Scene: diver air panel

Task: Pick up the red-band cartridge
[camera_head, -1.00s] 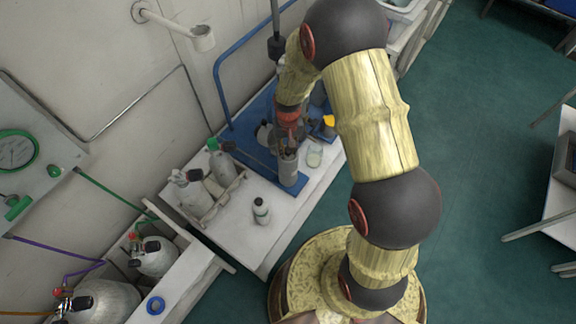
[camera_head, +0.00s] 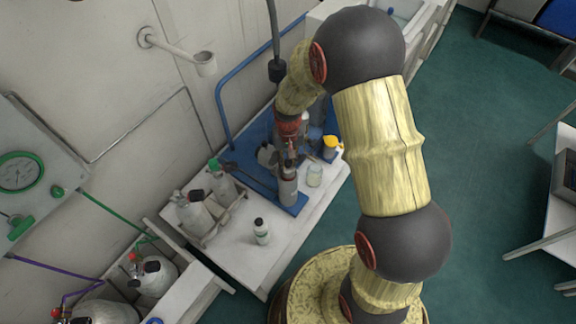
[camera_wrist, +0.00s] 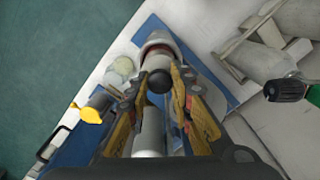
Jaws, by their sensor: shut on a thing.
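My gripper (camera_head: 289,158) is over the blue board on the white bench, just behind an upright grey cylinder (camera_head: 287,188). In the wrist view, my gripper (camera_wrist: 158,88) is shut on a pale cylinder (camera_wrist: 150,133) with a dark rounded end. A thin reddish stripe shows low on it, which fits the red-band cartridge. The fingers hide much of it, and I cannot tell if it is clear of its support. The grey cylinder also shows just beyond the fingertips in the wrist view (camera_wrist: 157,42).
A white bottle with a dark cap (camera_head: 261,232) stands at the bench front. A rack of grey bottles (camera_head: 195,215) is on the left. A glass jar (camera_head: 314,175) and a yellow-topped item (camera_head: 330,146) stand close right of the gripper. A blue rail (camera_head: 218,95) runs behind.

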